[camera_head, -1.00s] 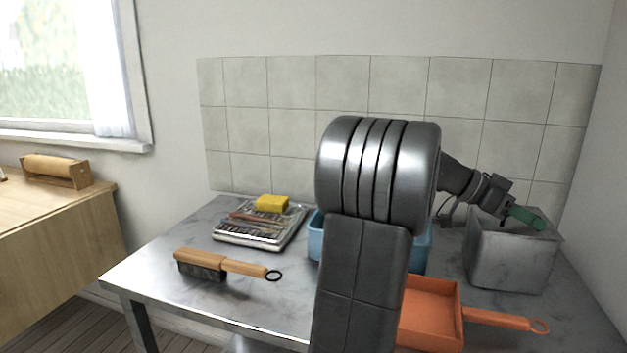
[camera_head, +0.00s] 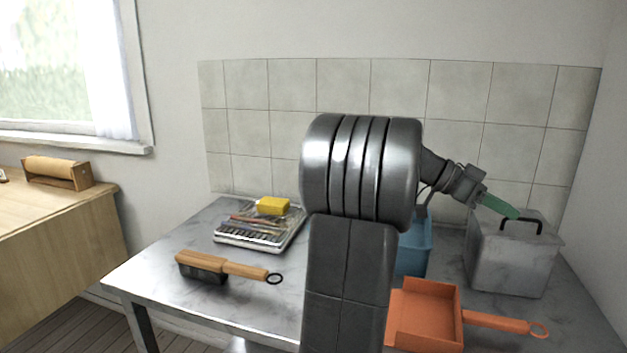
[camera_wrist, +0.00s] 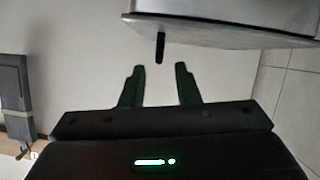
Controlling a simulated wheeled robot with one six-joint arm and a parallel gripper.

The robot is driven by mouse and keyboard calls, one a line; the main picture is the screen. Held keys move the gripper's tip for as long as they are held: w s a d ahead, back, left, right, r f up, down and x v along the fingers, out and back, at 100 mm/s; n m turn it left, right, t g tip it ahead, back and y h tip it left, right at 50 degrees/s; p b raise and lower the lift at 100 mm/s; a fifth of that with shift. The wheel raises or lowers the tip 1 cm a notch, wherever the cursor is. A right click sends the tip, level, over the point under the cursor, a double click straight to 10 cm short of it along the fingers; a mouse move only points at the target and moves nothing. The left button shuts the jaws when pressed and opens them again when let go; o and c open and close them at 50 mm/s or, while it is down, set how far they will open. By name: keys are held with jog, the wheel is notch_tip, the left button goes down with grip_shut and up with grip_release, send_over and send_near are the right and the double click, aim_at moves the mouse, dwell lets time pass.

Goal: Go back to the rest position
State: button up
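My gripper (camera_head: 510,212) has green fingers and is above the table, beside the grey metal box (camera_head: 505,262) at the right. In the wrist view my gripper (camera_wrist: 158,68) is open, its two fingers apart with nothing between them. The box has a black handle (camera_head: 521,222) on top, which also shows just beyond the fingertips in the wrist view (camera_wrist: 160,47). The fingers look clear of the handle.
A blue bin (camera_head: 414,250) is partly hidden behind my arm. An orange dustpan (camera_head: 428,315), a wooden-handled brush (camera_head: 225,267) and a tray (camera_head: 258,238) with a yellow block (camera_head: 272,205) lie on the marbled table (camera_head: 160,265). A tiled wall (camera_head: 280,130) stands behind.

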aim_at(531, 220)
jog(key=v, duration=0.7)
jog(key=x, duration=1.3)
jog(key=shift+s+d+r+b, duration=0.15)
jog(key=shift+b, duration=0.15)
jog(key=shift+w+r+p, duration=0.2)
jog(key=shift+r+p, duration=0.3)
jog(key=shift+p, duration=0.6)
jog(key=r+p, duration=0.1)
jog(key=p, duration=0.1)
jog(key=n+g+p, duration=0.1)
jog(key=p, duration=0.2)
jog(key=shift+w+r+n+p, duration=0.3)
jog(key=shift+r+p, duration=0.05)
jog(key=shift+r, duration=0.05)
jog(key=r+n+p, duration=0.1)
jog(key=p, duration=0.3)
jog(key=w+r+g+p, duration=0.1)
jog(key=p, duration=0.3)
jog(key=shift+w+d+r+n, duration=0.15)
jog(key=shift+w+d+n, duration=0.1)
jog(key=shift+n, duration=0.15)
jog(key=w+r+n+g+p, duration=0.1)
jog(key=p, duration=0.6)
jog(key=w+d+r+n+g+p, duration=0.1)
jog(key=w+r+n+p, duration=0.1)
jog(key=p, duration=0.5)
jog(key=shift+w+p, duration=0.15)
jog(key=shift+p, duration=0.25)
jog(key=shift+w+p, duration=0.15)
jog(key=shift+p, duration=0.2)
